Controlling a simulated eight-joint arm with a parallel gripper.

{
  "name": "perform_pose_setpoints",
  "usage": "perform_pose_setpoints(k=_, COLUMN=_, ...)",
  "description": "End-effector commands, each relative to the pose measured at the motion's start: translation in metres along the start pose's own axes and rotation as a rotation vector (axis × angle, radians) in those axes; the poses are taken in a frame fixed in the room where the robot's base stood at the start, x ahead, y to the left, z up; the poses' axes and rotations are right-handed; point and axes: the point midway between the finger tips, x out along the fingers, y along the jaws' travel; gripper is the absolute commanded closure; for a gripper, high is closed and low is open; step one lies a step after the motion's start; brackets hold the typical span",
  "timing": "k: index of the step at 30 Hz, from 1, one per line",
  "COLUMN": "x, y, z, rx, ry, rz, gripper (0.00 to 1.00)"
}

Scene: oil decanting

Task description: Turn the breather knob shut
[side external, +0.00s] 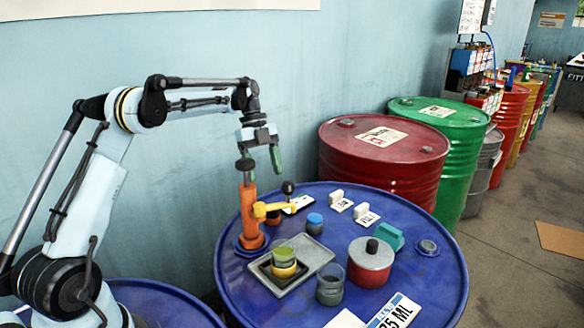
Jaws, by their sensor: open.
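An orange tap column (248,212) stands on the left part of the blue drum top (340,202). A dark knob (245,165) sits on top of the column and looks like the breather knob; whether it is turned open or shut cannot be told. A yellow lever (266,208) with a black ball end sticks out to the right of the column. My gripper (262,157) points down, open and empty, with green pads on its fingers. It is over the top of the column, slightly right of the knob. Contact with the knob cannot be made out.
A grey tray (318,255) holds a green-and-yellow cup (284,257) below the lever. A glass jar (330,285), a red canister (370,265), a teal block (388,236) and a blue-lidded jar (314,224) stand nearby. A red drum (350,160) stands behind.

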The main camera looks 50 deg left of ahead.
Motion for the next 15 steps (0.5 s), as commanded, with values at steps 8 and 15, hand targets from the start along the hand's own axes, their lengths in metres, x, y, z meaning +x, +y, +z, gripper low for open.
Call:
perform_pose_setpoints(k=8, x=0.047, y=0.000, z=-0.001, rx=0.001, ry=0.000, rz=0.001, gripper=0.33)
perform_pose_setpoints(k=15, x=0.077, y=0.000, z=-0.001, rx=0.001, ry=0.000, rz=0.001, gripper=0.33)
